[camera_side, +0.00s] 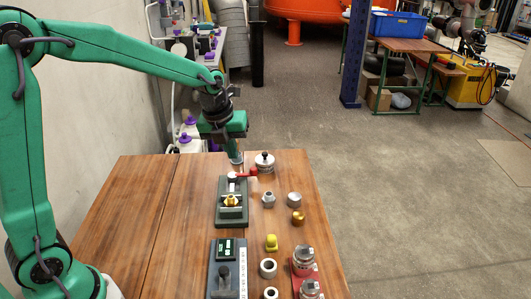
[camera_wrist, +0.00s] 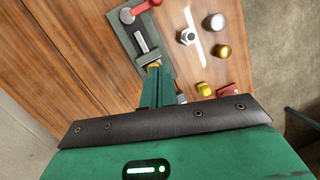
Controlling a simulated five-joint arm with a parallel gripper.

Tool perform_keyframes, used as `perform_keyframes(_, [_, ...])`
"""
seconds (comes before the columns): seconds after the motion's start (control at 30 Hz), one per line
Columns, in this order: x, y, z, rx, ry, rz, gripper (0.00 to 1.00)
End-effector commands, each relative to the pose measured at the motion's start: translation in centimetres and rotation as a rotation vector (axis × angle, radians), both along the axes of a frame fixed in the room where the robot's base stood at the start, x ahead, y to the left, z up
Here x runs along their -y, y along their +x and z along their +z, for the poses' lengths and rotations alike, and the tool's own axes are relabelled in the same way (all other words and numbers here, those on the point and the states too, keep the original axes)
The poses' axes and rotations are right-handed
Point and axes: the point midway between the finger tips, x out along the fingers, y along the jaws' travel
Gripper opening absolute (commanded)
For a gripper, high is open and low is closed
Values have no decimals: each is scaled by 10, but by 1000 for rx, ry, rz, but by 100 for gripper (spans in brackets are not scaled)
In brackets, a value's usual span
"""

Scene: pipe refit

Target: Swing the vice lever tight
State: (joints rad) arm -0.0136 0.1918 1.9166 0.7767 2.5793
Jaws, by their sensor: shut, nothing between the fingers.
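The vice (camera_side: 233,214) is a dark green plate on the wooden table, with a brass fitting (camera_side: 231,201) in it. Its red lever (camera_side: 246,173) runs from a grey pivot at the far end towards the right. In the wrist view the lever (camera_wrist: 141,9) is at the top, and the vice plate (camera_wrist: 130,36) runs down from it. My gripper (camera_side: 236,159) is shut and empty. In the side view it points down near the lever; I cannot tell whether it touches. In the wrist view its fingers (camera_wrist: 154,78) partly cover the near end of the vice.
A round metal part (camera_side: 264,162) stands right of the lever. A hex nut (camera_side: 268,200), a steel cap (camera_side: 294,199) and a brass cap (camera_side: 298,217) are to the vice's right. A second fixture (camera_side: 227,272) and a red tray (camera_side: 316,269) are nearer. The left tabletop is clear.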

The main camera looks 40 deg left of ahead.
Motion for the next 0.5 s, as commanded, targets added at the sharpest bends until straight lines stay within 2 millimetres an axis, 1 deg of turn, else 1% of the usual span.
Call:
perform_keyframes(0.1, [-1, 9, -10, -13, 27, -107, 0])
perform_keyframes(0.23, [-1, 16, -18, -21, 49, -194, 0])
perform_keyframes(0.5, [-1, 21, -23, -25, 66, -262, 0])
